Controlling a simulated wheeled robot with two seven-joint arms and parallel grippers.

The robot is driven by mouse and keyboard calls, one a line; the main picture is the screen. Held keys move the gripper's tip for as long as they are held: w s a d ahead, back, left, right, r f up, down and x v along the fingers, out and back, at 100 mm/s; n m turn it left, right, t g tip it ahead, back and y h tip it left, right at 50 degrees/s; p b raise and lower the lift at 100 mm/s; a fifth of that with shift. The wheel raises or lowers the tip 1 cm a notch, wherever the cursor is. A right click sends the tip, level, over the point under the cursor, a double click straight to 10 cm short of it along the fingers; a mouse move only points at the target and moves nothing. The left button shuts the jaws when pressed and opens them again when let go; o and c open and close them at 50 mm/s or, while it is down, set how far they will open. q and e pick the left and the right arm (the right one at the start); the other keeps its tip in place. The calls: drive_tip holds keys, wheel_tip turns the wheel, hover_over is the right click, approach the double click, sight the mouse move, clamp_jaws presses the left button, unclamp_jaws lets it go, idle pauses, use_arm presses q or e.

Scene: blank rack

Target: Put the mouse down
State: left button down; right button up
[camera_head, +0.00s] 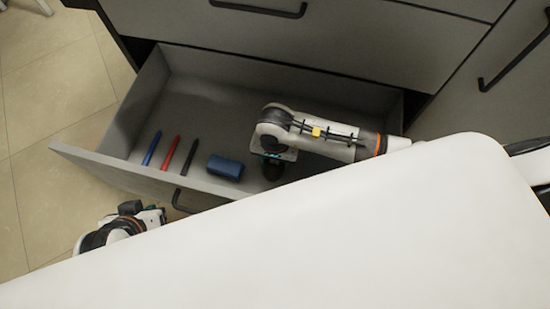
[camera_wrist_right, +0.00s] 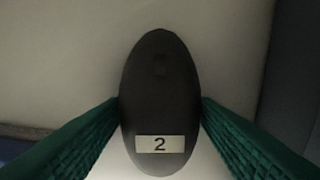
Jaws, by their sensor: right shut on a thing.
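The dark, oval mouse (camera_wrist_right: 160,85) with a label reading "2" sits between the green fingers of my right gripper (camera_wrist_right: 160,108) in the right wrist view. The fingers press on both its sides. In the head view my right gripper (camera_head: 271,158) reaches down into the open grey drawer (camera_head: 205,105), and the mouse (camera_head: 272,172) shows as a small dark shape under it. I cannot tell whether the mouse touches the drawer floor. My left gripper (camera_head: 132,212) is at the lower left, outside the drawer front; its fingers are not clear.
A blue block (camera_head: 225,167) lies in the drawer left of the mouse. Further left lie a black pen (camera_head: 188,157), a red pen (camera_head: 172,153) and a blue pen (camera_head: 152,148). The back left of the drawer floor is clear.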

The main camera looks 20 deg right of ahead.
drive_tip(key=o, duration=1)
use_arm(q)
drive_tip(key=shift+w+d+r+t, duration=0.2)
drive_tip(key=shift+w+t, duration=0.1)
drive_tip(key=shift+w, duration=0.1)
use_arm(e)
wheel_tip(320, 180, up, 5)
drive_tip(key=shift+w+f+p, duration=0.15)
drive_tip(key=shift+f+p, duration=0.05)
drive_tip(key=shift+p, duration=0.55)
use_arm(q)
drive_tip(key=shift+s+a+r+g+y+p, duration=0.1)
drive_tip(key=shift+s+a+g+p, duration=0.15)
drive_tip(key=shift+s+g, duration=0.4)
drive_tip(key=shift+s+a+g+y+p, duration=0.1)
drive_tip(key=shift+s+a+g+p, duration=0.2)
drive_tip(key=shift+s, duration=0.65)
drive_tip(key=shift+s+a+r+g+y+p, duration=0.1)
drive_tip(key=shift+s+a+g+p, duration=0.15)
drive_tip(key=shift+s+g, duration=0.45)
use_arm(e)
wheel_tip(320, 180, up, 8)
drive_tip(key=shift+f, duration=0.2)
